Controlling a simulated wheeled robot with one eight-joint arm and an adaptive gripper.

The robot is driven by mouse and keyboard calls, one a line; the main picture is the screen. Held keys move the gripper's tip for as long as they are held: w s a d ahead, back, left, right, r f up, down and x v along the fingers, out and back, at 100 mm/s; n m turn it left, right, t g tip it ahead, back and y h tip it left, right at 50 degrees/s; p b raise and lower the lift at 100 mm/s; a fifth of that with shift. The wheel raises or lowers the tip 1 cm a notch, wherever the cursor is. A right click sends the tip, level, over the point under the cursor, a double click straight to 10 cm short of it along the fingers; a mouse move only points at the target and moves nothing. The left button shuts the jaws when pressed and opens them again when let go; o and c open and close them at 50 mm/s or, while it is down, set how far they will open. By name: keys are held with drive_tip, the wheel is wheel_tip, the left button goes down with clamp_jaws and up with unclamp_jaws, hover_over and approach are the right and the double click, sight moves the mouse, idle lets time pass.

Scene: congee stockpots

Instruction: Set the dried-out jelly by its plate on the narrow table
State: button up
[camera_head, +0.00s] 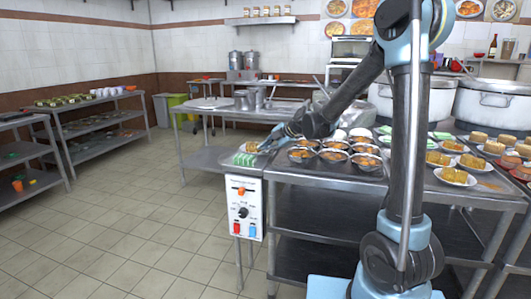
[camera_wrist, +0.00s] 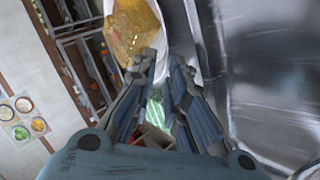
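The narrow table (camera_head: 205,160) is a metal-topped stand left of the counter. A plate (camera_wrist: 164,12) holding a yellow-brown, jelly-like piece (camera_wrist: 135,30) shows at the top of the wrist view. In the head view, a small plated piece (camera_head: 250,147) at the narrow table looks like the same one. I cannot tell whether it is the dried-out jelly. My gripper (camera_head: 268,146) is low over the junction of the narrow table and the counter, close to that plate. In the wrist view its fingertips (camera_wrist: 164,63) converge at the plate's near edge; whether they grip it is unclear.
Green-and-white items (camera_head: 244,159) lie on the narrow table's front, above a control box (camera_head: 244,209). Several filled bowls (camera_head: 335,155) crowd the counter to the right, with plated yellow pieces (camera_head: 457,176) beyond. Large stockpots (camera_head: 495,104) stand behind. Floor at left is clear.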

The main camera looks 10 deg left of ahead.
drive_tip(key=v, duration=1.1)
drive_tip(key=shift+s, duration=0.15)
